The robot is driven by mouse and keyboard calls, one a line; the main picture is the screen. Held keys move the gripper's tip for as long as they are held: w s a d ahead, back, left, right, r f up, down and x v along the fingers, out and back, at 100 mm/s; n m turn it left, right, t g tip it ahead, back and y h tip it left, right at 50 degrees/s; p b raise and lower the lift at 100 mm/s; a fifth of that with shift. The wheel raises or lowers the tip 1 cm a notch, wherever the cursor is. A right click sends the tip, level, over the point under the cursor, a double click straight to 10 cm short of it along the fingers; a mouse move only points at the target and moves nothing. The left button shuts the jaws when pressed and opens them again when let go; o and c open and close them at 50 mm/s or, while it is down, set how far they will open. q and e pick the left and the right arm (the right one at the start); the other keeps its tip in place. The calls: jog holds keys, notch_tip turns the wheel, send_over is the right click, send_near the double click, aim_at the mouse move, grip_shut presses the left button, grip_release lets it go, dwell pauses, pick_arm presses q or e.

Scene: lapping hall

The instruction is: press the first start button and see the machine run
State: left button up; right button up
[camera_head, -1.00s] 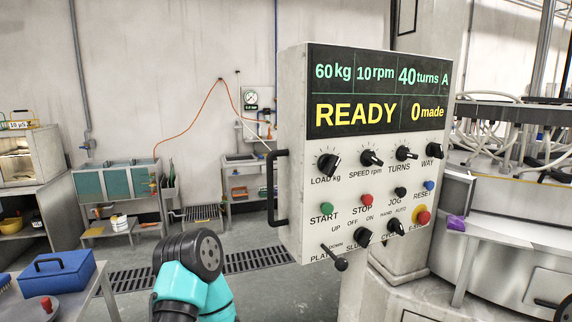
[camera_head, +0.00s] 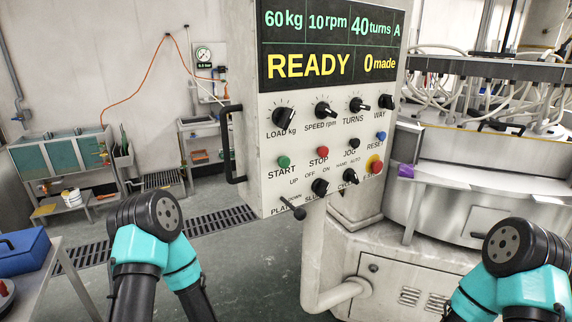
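The control panel (camera_head: 300,101) stands upright in front of me on a post. Its display (camera_head: 330,43) reads 60 kg, 10 rpm, 40 turns, A, READY and 0 made. The green start button (camera_head: 283,161) is at the panel's lower left, beside the red stop button (camera_head: 322,152). The lapping machine (camera_head: 470,190) is behind the panel at the right. My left arm shows at the lower left and my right arm at the lower right, both apart from the panel. No gripper fingers are visible on either arm.
A blue box (camera_head: 22,254) is on a table at the left.

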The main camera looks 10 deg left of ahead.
pick_arm(q)
grip_shut()
dwell(0.6)
dwell(0.9)
